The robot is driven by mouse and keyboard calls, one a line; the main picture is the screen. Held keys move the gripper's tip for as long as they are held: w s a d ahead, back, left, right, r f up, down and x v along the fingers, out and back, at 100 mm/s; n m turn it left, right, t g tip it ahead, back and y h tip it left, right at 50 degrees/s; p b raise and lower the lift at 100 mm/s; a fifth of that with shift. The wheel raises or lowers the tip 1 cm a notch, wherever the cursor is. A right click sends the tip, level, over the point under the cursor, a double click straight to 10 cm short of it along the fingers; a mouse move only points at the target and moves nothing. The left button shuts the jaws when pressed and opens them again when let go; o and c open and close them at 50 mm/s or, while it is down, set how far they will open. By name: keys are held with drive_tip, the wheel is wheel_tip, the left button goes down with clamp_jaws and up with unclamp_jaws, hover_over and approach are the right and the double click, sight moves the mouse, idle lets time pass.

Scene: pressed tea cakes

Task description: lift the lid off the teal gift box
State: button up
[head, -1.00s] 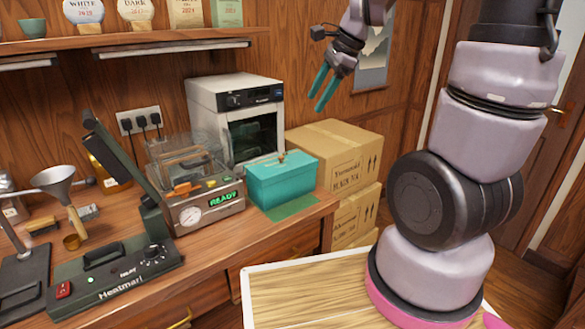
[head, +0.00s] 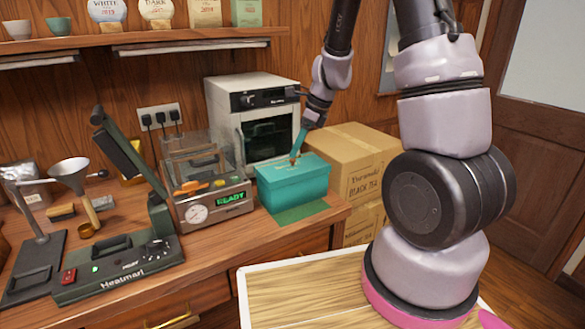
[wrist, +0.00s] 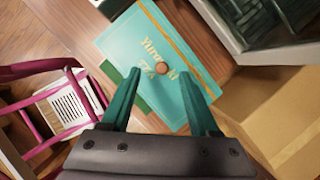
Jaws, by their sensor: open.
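The teal gift box (head: 294,185) stands on the wooden counter, right of the READY machine, with its lid (head: 278,169) on. In the wrist view the lid (wrist: 135,50) shows gold lettering, a gold stripe and a small round brown knob (wrist: 162,68). My gripper (head: 298,150) is above the lid, pointing down at the knob. In the wrist view my gripper (wrist: 160,98) is open, its two teal fingers on either side of the knob's line, with nothing between them. Whether the fingertips are level with the knob cannot be told.
The READY machine (head: 208,203) stands close left of the box. A white oven (head: 250,92) is behind it. Cardboard boxes (head: 352,165) are stacked at the right. A green mat (head: 300,212) lies in front of the box.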

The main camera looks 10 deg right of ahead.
sight(295, 159)
drive_tip(key=x, duration=0.4)
drive_tip(key=shift+w+d, duration=0.1)
drive_tip(key=shift+d, duration=0.15)
clamp_jaws()
